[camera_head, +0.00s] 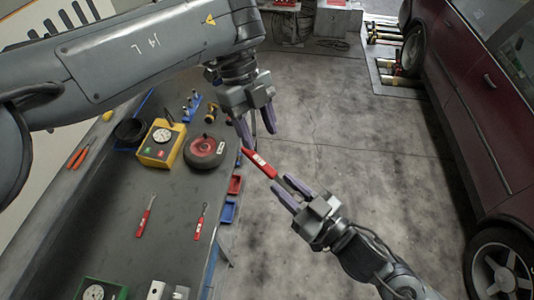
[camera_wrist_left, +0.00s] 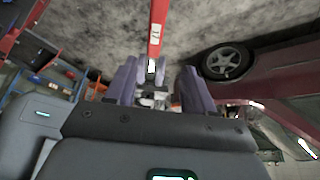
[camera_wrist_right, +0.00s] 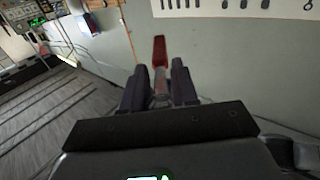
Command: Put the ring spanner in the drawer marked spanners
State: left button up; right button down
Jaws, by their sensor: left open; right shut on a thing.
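A red-handled tool with a white label (camera_head: 260,163) is held in the air beyond the bench edge. My right gripper (camera_head: 283,187) is shut on its grey metal end, and the handle points up and left. The ring end is hidden, so I cannot tell its kind for sure. The handle also shows in the right wrist view (camera_wrist_right: 159,50) and the left wrist view (camera_wrist_left: 157,25). My left gripper (camera_head: 257,132) is open and empty, just above the handle's free end. Two more red-handled tools, left (camera_head: 146,215) and right (camera_head: 201,220), lie on the bench. No drawer marking is readable.
The bench (camera_head: 165,255) carries a yellow tester (camera_head: 160,143), a black wheel with a red hub (camera_head: 205,150) and pliers (camera_head: 77,157). A red bin (camera_head: 235,185) and a blue bin (camera_head: 228,212) sit at its edge. A dark red car (camera_head: 465,110) stands right; the floor between is clear.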

aim_at(268, 171)
pick_arm(q)
jog(key=x, duration=0.8)
jog(key=shift+s+f, duration=0.15)
jog(key=shift+f, duration=0.15)
grip_shut()
pick_arm(e)
jog(key=c, duration=0.8)
grip_release()
